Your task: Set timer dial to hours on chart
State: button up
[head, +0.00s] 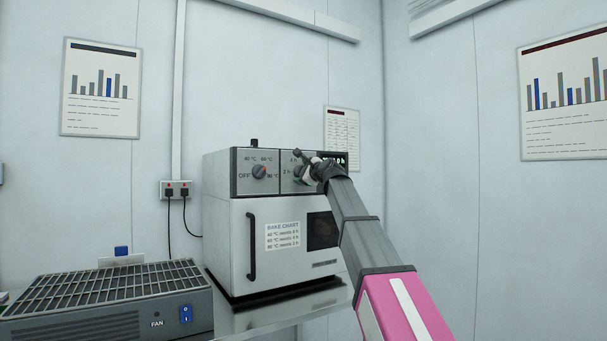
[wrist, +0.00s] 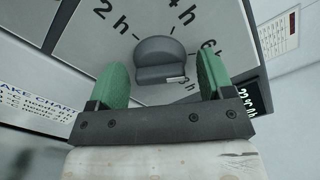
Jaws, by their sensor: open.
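The oven's timer dial (wrist: 160,62) is a grey round knob with a flat grip bar, seen close in the wrist view. A pale mark shows at its lower right edge. The labels 2 h (wrist: 112,20), 4 h (wrist: 182,10) and a partly hidden one at right surround it. My gripper (wrist: 161,70) is open, with one green fingertip on each side of the dial; I cannot tell if they touch it. In the head view my gripper (head: 310,170) covers most of the timer panel. The bake chart (head: 282,236) is on the oven's front, its small print hard to read.
The oven (head: 228,240) has a temperature dial (head: 260,172) left of the timer, a black door handle (head: 251,246) and a small display (wrist: 250,100) right of the dial. A fan unit (head: 110,300) stands at lower left. Charts hang on the walls.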

jog(key=c, duration=0.9)
jog(key=n, duration=1.1)
jog(key=shift+n, duration=0.4)
jog(key=o, duration=0.9)
jog(key=shift+s+d, duration=0.1)
jog(key=shift+s, duration=0.05)
